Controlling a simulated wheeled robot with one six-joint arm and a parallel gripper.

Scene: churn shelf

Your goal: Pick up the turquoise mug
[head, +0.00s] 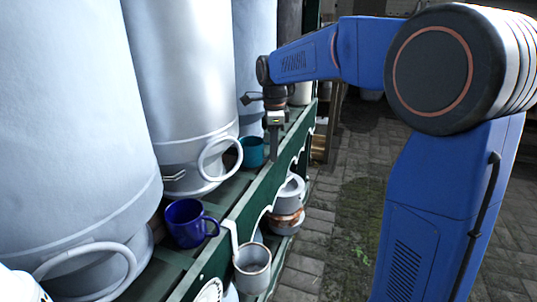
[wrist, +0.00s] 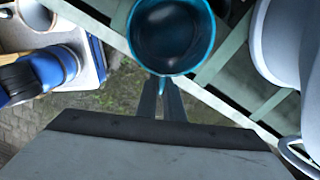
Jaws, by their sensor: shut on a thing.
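The turquoise mug (head: 252,152) stands on the green shelf between the tall metal churns in the head view. In the wrist view the mug (wrist: 172,38) is seen from above, open side up and empty, at the top centre. My gripper (head: 273,155) points down at the shelf's front edge, just right of the mug. In the wrist view its two fingers (wrist: 163,98) are close together at the near side of the mug, shut on its handle, which is mostly hidden between them.
A dark blue mug (head: 190,223) stands nearer on the same shelf (head: 240,207). Large churns (head: 180,85) with ring handles crowd behind both mugs. A grey pot (head: 252,268) hangs at the shelf front, and stacked pots (head: 288,205) sit lower. The paved floor (head: 335,215) to the right is open.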

